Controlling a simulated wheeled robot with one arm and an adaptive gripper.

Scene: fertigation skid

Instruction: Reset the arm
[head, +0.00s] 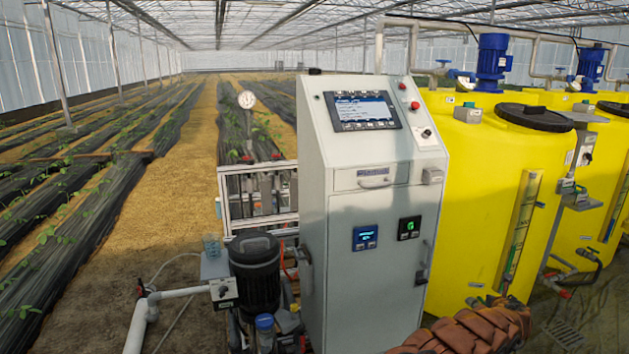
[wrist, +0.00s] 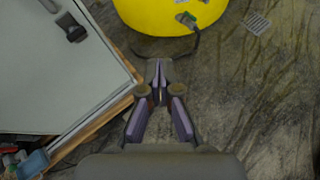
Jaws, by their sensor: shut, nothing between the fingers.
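My gripper (wrist: 158,82) shows in the wrist view, pointing down over the grey floor. Its two fingers meet at the tips and nothing is between them. It hangs to the right of the grey control cabinet (wrist: 60,75) and just below the base of a yellow tank (wrist: 170,15), apart from both as far as I can tell. In the head view part of my arm (head: 470,328), in a brown ribbed cover, shows at the bottom edge. The gripper itself is not visible there.
The control cabinet (head: 375,210) with its screen stands in the middle, a black pump (head: 255,275) and white pipe (head: 140,325) to its left. Yellow tanks (head: 480,190) with blue motors (head: 492,62) fill the right. A floor grate (wrist: 256,23) lies right of the tank. Planted rows run off left.

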